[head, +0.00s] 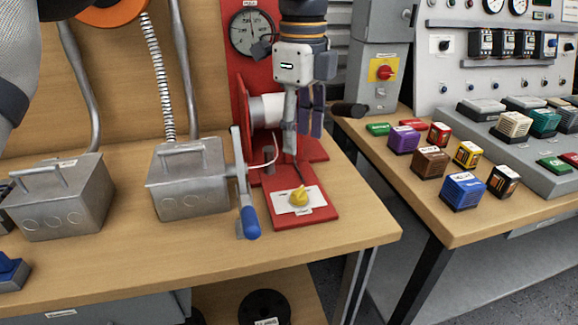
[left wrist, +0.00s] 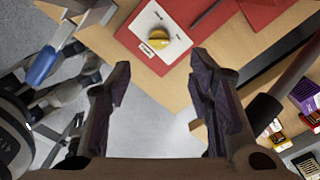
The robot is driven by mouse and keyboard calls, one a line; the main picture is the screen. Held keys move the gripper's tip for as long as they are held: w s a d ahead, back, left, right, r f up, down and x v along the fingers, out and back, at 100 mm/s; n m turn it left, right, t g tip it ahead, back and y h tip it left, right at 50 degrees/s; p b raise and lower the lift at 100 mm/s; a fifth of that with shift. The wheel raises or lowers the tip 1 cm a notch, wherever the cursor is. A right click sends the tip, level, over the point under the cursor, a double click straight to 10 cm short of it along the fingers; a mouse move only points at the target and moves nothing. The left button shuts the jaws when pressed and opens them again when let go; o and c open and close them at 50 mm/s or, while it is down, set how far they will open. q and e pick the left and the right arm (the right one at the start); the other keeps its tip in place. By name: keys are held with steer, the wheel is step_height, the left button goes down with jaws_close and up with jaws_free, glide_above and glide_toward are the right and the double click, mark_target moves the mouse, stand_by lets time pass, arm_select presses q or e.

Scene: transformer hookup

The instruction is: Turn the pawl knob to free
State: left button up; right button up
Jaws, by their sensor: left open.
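The yellow pawl knob (head: 299,196) sits on a white plate (head: 284,203) on the red base (head: 318,212) of the winch stand. Its label is too small to read, and I cannot tell its setting. In the left wrist view the knob (left wrist: 158,41) lies beyond the fingertips, between them and near the top of the picture. My left gripper (head: 301,140) points down above and behind the knob, apart from it. In the left wrist view its fingers (left wrist: 160,75) are spread with nothing between them.
A blue-handled crank (head: 250,222) stands just left of the plate. A grey metal box (head: 187,180) is farther left. A black handle (head: 350,109) juts out right of the gripper. Several coloured boxes (head: 431,162) stand on the right table, across a gap.

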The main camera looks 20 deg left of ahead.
mark_target(299, 190)
arm_select(q)
step_height(299, 190, down, 12)
steer(key=shift+s+r, duration=0.15)
steer(key=shift+r, duration=0.05)
steer(key=shift+c, duration=0.4)
jaws_close()
